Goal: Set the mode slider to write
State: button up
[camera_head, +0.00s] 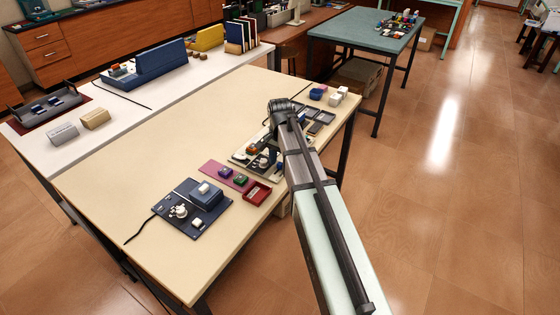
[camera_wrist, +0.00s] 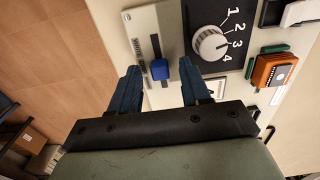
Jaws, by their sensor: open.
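The mode slider has a blue knob (camera_wrist: 160,69) in the wrist view, on a dark straight track (camera_wrist: 156,45) set in a pale panel (camera_wrist: 142,25). Small lettering runs beside the track, too small to read surely. My gripper (camera_wrist: 160,74) is open, with one dark blue finger on each side of the knob. I see gaps between the fingers and the knob; their height over the panel is unclear. In the head view the pale panel (camera_head: 240,158) lies on the cream table, partly hidden by my arm, and the slider cannot be made out.
Right of the slider in the wrist view are a white numbered dial (camera_wrist: 211,44) on a black plate and an orange block (camera_wrist: 273,70). In the head view a dark blue device board (camera_head: 185,222) and a red tray (camera_head: 257,193) lie nearby. The cream table's left part is clear.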

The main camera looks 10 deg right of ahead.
jog(key=shift+f, duration=0.15)
grip_shut()
dwell(0.4)
